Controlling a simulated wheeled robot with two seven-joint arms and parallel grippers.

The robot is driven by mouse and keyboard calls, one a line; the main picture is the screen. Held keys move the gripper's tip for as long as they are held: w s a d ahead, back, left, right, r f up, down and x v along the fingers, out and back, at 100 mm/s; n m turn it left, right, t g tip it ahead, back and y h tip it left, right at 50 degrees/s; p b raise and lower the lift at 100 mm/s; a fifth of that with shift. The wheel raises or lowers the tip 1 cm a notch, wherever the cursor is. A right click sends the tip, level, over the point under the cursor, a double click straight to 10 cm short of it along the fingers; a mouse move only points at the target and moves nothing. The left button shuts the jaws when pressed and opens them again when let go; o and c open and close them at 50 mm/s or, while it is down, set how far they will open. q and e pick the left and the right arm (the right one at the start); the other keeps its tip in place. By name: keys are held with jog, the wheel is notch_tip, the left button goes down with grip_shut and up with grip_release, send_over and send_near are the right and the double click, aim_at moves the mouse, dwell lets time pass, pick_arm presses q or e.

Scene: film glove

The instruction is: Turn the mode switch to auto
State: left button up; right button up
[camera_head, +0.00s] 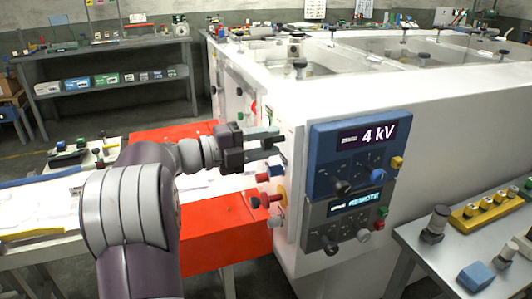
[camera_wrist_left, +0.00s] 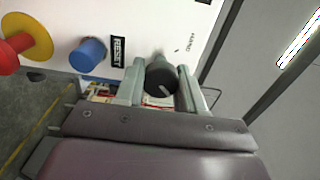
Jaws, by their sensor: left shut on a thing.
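The mode switch is a round black knob (camera_wrist_left: 161,76) with a white pointer line, on a white panel (camera_wrist_left: 165,20) in the left wrist view. My left gripper (camera_head: 280,143) is at the left side face of the white cabinet and is shut on this knob. In the left wrist view, my left gripper (camera_wrist_left: 160,84) has one finger on each side of it. Small lettering stands on the panel near the knob, too small to read for sure. My right gripper is not in view.
A blue button (camera_wrist_left: 87,54) with a black label and a red knob on a yellow ring (camera_wrist_left: 38,37) sit beside the switch. Blue "4 kV" (camera_head: 352,150) and grey "REMOTE" (camera_head: 345,218) units are on the cabinet's front.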

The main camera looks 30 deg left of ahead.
pick_arm(q)
jog(key=shift+f, duration=0.1)
dwell(0.5)
jog(key=o, duration=1)
jog(key=v, duration=1.2)
jog(key=shift+s+a, duration=0.3)
